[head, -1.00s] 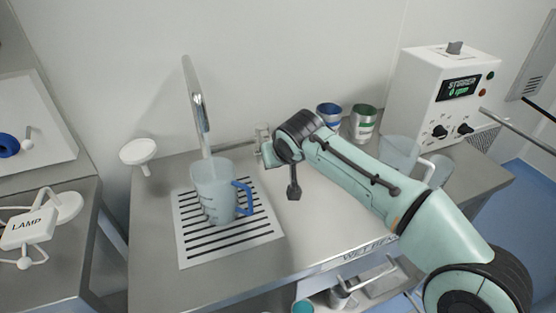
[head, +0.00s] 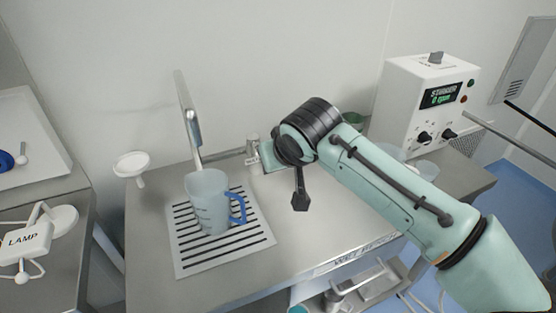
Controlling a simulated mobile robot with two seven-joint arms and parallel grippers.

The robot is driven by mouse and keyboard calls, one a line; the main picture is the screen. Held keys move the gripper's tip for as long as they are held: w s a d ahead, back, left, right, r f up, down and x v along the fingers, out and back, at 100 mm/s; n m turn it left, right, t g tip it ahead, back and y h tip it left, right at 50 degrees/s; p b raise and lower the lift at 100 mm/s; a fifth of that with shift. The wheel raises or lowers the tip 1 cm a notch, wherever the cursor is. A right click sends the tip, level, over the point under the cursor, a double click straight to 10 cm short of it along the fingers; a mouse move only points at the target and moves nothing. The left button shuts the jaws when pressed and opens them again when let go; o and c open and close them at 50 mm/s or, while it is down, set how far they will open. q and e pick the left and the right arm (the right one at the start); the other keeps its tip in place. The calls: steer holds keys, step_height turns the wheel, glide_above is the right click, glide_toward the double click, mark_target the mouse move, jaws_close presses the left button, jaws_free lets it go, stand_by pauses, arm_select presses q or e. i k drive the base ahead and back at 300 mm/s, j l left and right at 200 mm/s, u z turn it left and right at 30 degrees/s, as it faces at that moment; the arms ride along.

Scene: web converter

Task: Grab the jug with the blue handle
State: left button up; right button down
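The jug with the blue handle (head: 209,205) is a translucent blue-grey measuring jug. It stands upright on the slotted drain plate (head: 184,255) under the tap, with its handle facing right. My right arm reaches in from the right, and its wrist is bent above the worktop to the right of the jug. A narrow dark part hangs below the wrist and seems to be my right gripper (head: 300,190). It is apart from the jug, and its fingers cannot be told apart. My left gripper is out of view.
The tall tap (head: 191,125) rises behind the jug. A white round dish on a stem (head: 131,165) is at the left. The stirrer box (head: 422,105) stands at the back right, with clear vessels (head: 425,170) partly hidden by my arm. The worktop's front is clear.

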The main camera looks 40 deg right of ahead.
mark_target(210, 196)
steer(key=k+j, duration=0.3)
steer(key=k, duration=0.15)
steer(key=k+j, duration=0.3)
steer(key=k, duration=0.2)
